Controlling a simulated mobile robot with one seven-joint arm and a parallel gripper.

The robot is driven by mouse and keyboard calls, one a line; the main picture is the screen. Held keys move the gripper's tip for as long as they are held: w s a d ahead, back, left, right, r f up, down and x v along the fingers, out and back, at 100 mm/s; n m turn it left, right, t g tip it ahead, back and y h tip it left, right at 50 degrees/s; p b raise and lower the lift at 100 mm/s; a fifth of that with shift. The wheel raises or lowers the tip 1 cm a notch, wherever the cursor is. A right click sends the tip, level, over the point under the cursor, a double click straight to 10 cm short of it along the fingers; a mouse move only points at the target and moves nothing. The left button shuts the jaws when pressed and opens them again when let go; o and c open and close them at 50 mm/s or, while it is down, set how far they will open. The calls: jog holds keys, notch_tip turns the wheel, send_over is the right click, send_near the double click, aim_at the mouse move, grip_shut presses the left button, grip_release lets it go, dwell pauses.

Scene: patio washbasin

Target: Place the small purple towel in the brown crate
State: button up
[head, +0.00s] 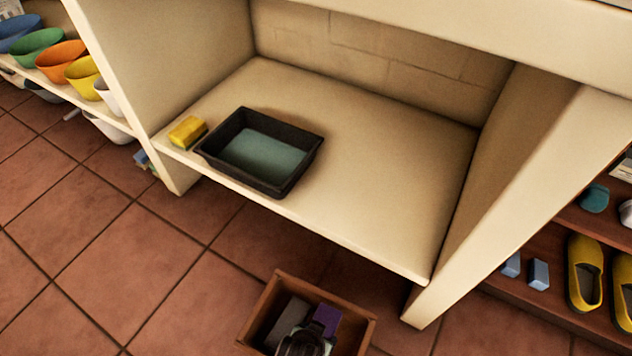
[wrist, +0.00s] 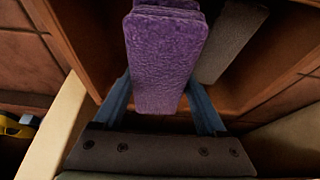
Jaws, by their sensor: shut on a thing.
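The small purple towel (head: 326,318) shows in the head view, inside the outline of the brown crate (head: 262,305) at the bottom. My gripper (head: 306,342) is over the crate there. In the wrist view the folded purple towel (wrist: 165,60) is between the two blue fingers of my gripper (wrist: 163,98), which is shut on it. The crate's wooden wall (wrist: 75,45) shows around it. I cannot tell whether the towel touches the crate's floor. My gripper hides part of the crate's inside.
A grey folded thing (wrist: 230,45) lies in the crate beside the towel. A pale shelf (head: 390,190) above the crate holds a black tray (head: 210,150) and a yellow sponge (head: 187,131). A pale upright panel (head: 500,210) stands right of the crate. Tiled floor (head: 130,255) is free at left.

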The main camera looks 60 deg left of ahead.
jog(key=shift+f+b, duration=2.1)
jog(key=shift+f, duration=1.25)
jog(key=shift+f, duration=0.15)
jog(key=o, duration=1.5)
jog(key=shift+o, duration=0.2)
jog(key=p+v, duration=0.8)
jog(key=v, duration=0.3)
jog(key=shift+w, duration=0.1)
jog(key=shift+s+d+r+p, duration=0.15)
jog(key=shift+s+r+p, duration=0.15)
jog(key=shift+r, duration=0.3)
